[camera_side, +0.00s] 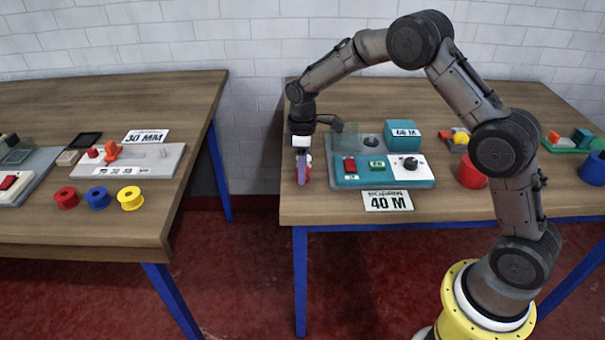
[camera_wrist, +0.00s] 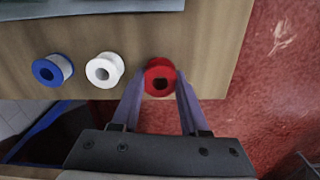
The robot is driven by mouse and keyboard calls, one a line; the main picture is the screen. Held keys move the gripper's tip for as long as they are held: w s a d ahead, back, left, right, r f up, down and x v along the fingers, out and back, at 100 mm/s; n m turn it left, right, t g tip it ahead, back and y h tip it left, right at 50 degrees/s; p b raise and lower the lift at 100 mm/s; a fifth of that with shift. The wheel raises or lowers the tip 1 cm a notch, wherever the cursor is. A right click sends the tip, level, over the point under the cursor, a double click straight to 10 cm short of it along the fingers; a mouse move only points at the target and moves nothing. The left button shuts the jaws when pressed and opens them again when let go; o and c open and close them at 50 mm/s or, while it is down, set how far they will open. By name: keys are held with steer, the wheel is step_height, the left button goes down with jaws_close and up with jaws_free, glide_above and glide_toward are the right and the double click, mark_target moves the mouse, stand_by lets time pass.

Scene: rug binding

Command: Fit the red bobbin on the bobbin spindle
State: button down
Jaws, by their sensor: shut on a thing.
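The red bobbin (camera_wrist: 160,68) is between the two fingers of my gripper (camera_wrist: 158,96) in the wrist view. The fingers are shut on its sides, and its dark centre hole faces the camera. In the side view my gripper (camera_side: 303,168) points down at the left end of the right table, and a little red shows beside the fingers. I cannot tell whether the bobbin touches the table. A teal machine (camera_side: 428,172) stands just to the right, with a dark round part (camera_side: 371,142) at its back. I cannot clearly make out the bobbin spindle.
In the wrist view a white bobbin (camera_wrist: 104,70) and a blue bobbin (camera_wrist: 52,70) stand left of the red one. A "40 M" sign (camera_side: 388,201) lies before the machine. A red container (camera_side: 470,173) stands to its right. The left table (camera_side: 120,225) holds other bobbins.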

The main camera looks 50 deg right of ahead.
steer(key=s+r, duration=1.2)
steer(key=s, duration=0.2)
steer(key=w+d+r+n, duration=0.2)
steer(key=w+d+r, duration=0.1)
steer(key=w+d, duration=0.8)
steer(key=d+f+m, duration=0.1)
steer(key=d+f, duration=0.1)
steer(key=d, duration=0.6)
steer(key=d+f+m, duration=0.1)
steer(key=d+f, duration=0.2)
steer(key=d, duration=0.4)
steer(key=shift+d+f, duration=0.15)
steer(key=shift+d, duration=0.25)
steer(key=shift+s, duration=0.1)
steer(key=shift+f, duration=2.95)
